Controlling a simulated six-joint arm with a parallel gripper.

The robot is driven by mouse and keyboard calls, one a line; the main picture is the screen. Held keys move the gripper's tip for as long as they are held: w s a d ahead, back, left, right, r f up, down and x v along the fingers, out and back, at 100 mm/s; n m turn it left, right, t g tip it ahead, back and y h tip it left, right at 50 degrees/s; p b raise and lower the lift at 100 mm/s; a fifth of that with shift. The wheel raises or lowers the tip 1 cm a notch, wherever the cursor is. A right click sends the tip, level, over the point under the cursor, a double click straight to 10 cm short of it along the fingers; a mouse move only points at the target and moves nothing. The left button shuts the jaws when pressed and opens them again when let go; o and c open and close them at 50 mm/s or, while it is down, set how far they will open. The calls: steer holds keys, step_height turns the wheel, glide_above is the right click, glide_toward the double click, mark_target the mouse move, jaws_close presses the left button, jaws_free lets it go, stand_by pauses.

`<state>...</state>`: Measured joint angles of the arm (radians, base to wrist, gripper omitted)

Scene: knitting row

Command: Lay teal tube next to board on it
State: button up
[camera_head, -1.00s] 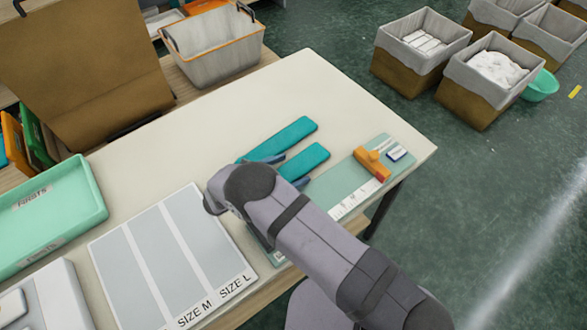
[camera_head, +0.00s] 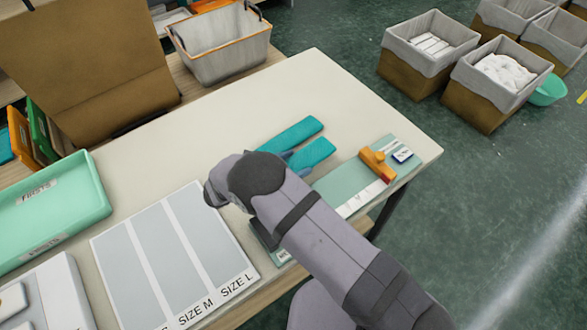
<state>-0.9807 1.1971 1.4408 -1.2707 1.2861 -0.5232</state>
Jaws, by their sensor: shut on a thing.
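Two teal tubes lie side by side at a slant near the middle of the white table: a far one (camera_head: 290,134) and a near one (camera_head: 314,153). The near one is beside the light green board (camera_head: 345,182), on the board's far-left side. My gripper (camera_head: 287,156) is at the near tube's left end, shut on it; my arm hides most of the gripper and that end of the tube. I cannot tell how high the tube is held. The board carries a white strip along its front edge, and its left part is behind my arm.
A grey-striped size mat (camera_head: 170,250) lies left of my arm. A mint tray (camera_head: 50,210) is at far left. The table's back middle is clear.

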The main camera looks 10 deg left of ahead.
step_height(320, 180, up, 7)
steer(key=shift+b, duration=0.9)
steer(key=shift+s+a, duration=0.1)
steer(key=shift+a, duration=0.2)
steer(key=shift+s+a+r+t+b, duration=0.1)
steer(key=shift+a+r+t+b, duration=0.3)
steer(key=shift+a+r, duration=0.6)
steer(key=s+d+g+b, duration=0.1)
steer(key=s+d, duration=0.8)
steer(key=d, duration=0.1)
steer(key=shift+m+h, duration=0.4)
steer(key=shift+f+p, duration=0.85)
steer(key=shift+f, duration=4.3)
steer(key=shift+f, duration=0.1)
steer(key=o, duration=1)
